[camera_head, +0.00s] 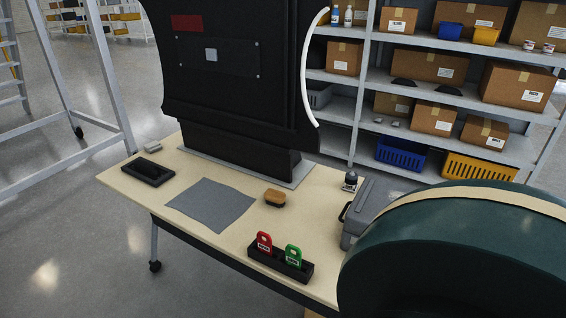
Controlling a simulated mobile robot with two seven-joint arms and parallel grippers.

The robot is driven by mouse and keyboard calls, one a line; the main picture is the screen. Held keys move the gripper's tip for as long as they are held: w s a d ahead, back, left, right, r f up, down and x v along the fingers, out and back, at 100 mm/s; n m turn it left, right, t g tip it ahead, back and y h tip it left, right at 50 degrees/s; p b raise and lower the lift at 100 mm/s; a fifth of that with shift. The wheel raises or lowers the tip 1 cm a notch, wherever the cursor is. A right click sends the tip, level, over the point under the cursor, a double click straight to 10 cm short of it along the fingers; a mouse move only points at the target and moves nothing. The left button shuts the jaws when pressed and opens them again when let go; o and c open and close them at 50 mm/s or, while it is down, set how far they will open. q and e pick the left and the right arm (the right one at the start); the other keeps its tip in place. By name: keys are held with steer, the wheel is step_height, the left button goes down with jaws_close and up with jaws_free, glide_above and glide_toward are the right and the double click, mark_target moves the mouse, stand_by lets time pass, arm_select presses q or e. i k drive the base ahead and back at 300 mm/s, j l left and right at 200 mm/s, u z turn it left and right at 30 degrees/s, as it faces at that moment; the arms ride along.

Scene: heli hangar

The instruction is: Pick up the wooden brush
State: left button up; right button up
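The wooden brush (275,197) is small, with a tan wooden top and dark bristles below. It lies on the light wooden table (217,244), right of a grey cloth mat and in front of the large black unit. Nothing covers it. Neither of my grippers shows in the head view.
A grey mat (211,204) and a black tray (148,171) lie left. A black holder (280,264) with red and green tags stands at the front edge. A grey case (357,216) and small bottle (350,181) are right. A large dark green rounded object (450,255) blocks the lower right.

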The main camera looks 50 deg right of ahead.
mark_target(277, 199)
steer(key=i+j+z, duration=0.15)
steer(key=i+z, duration=0.2)
steer(key=i+j+z, duration=0.2)
steer(key=z, duration=0.2)
steer(key=i+j+z, duration=0.35)
steer(key=k+l, duration=0.05)
steer(key=k, duration=0.05)
